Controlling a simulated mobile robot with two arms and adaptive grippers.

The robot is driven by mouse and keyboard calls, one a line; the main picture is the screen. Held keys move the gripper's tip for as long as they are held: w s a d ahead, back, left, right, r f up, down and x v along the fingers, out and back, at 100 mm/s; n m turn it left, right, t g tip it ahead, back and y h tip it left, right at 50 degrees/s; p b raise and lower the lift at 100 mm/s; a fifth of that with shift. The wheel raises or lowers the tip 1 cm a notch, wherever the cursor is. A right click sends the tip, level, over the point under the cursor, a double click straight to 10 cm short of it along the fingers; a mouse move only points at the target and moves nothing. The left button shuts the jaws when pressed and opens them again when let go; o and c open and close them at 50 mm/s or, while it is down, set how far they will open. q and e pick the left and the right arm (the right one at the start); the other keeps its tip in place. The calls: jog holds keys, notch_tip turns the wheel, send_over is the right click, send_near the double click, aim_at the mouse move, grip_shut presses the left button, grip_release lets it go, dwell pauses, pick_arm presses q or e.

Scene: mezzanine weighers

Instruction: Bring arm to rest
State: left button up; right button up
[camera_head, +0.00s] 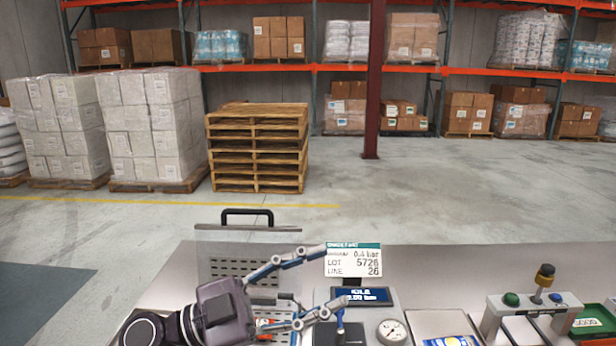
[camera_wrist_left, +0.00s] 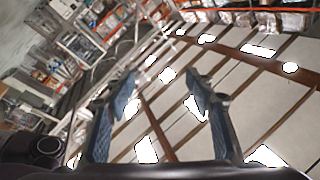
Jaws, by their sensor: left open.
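My left gripper (camera_head: 330,277) reaches in from the lower left over the metal work table (camera_head: 420,262). Its two fingers are spread wide apart and nothing is between them. The fingers point right, beside the white label sign (camera_head: 353,262) and the small display (camera_head: 362,295). In the left wrist view the open fingers (camera_wrist_left: 160,105) frame only the distant ceiling beams and lights. My right gripper does not show.
A pressure gauge (camera_head: 392,331) sits right of the display. A control stand (camera_head: 535,302) with a green button and a knob is farther right, beside a green bin (camera_head: 592,322). A black-handled clear panel (camera_head: 247,228) stands at the back edge. Stacked pallets (camera_head: 258,150) are beyond.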

pick_arm(q)
jog(key=w+a+f+n+t+y, duration=0.1)
jog(key=w+a+n+t+y, duration=0.3)
jog(key=a+n+t+y, duration=0.3)
jog(key=w+a+f+n+t+y, duration=0.1)
jog(key=w+a+n+t+y, duration=0.25)
jog(key=a+n+t, duration=0.4)
jog(key=s+a+f+n+g+y, duration=0.2)
jog(key=a+f+n+y, duration=0.25)
jog(key=f, duration=0.45)
jog(key=s+a+f+n+g+y, duration=0.2)
jog(key=a+f+n+y, duration=0.15)
jog(key=f+y, duration=0.45)
jog(key=s+f+m+g+h, duration=0.1)
jog(key=s+f+g, duration=0.5)
jog(key=s+f, duration=0.6)
jog(key=s+f+m+g+h, duration=0.2)
jog(key=s+f+g, duration=0.55)
jog(key=s, duration=0.65)
notch_tip(320, 180, down, 28)
jog(key=s+b, duration=0.1)
jog(key=s, duration=0.1)
jog(key=s+a+f+g+b, duration=0.1)
jog(key=s+a+f, duration=0.1)
jog(key=s+f, duration=1.5)
jog(key=shift+a+f, duration=0.3)
jog(key=shift+f, duration=0.45)
